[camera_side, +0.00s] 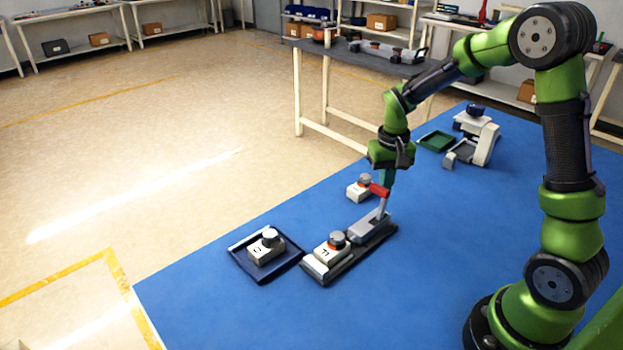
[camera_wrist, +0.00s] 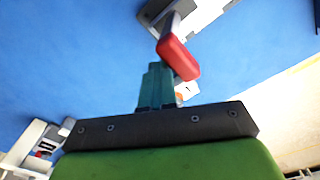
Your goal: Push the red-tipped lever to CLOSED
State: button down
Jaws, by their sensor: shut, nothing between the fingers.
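The red-tipped lever (camera_side: 380,190) stands on a grey base plate (camera_side: 352,252) on the blue mat, its red tip raised. In the wrist view the red tip (camera_wrist: 178,57) is large, right beside my gripper's fingertips. My gripper (camera_side: 387,182) is shut and empty, pointing down at the red tip. The shut fingers also show in the wrist view (camera_wrist: 157,85). They look to be touching or very close to the tip; I cannot tell which. No CLOSED mark is readable.
A similar unit (camera_side: 360,187) stands behind the lever. A green tray (camera_side: 436,140) and a white machine (camera_side: 481,138) stand behind.

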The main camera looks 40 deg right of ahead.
aim_at(378, 187)
jog(key=shift+s+a+f, duration=0.1)
jog(key=shift+a+f, duration=0.15)
jog(key=shift+a, duration=0.5)
jog(key=shift+w+a+f, duration=0.1)
jog(key=shift+a+f, duration=0.15)
jog(key=shift+a, duration=0.55)
jog(key=shift+s+a+f, duration=0.1)
jog(key=shift+a+f, duration=0.15)
jog(key=shift+a, duration=0.5)
jog(key=shift+d+r, duration=0.25)
jog(key=shift+d, duration=0.4)
jog(key=shift+r, duration=3.95)
jog(key=s+a+r+n+t+y, duration=0.2)
jog(key=s+a+r+t, duration=0.5)
jog(key=s, duration=0.7)
jog(key=shift+a+r, duration=1.1)
jog(key=shift+a, duration=0.55)
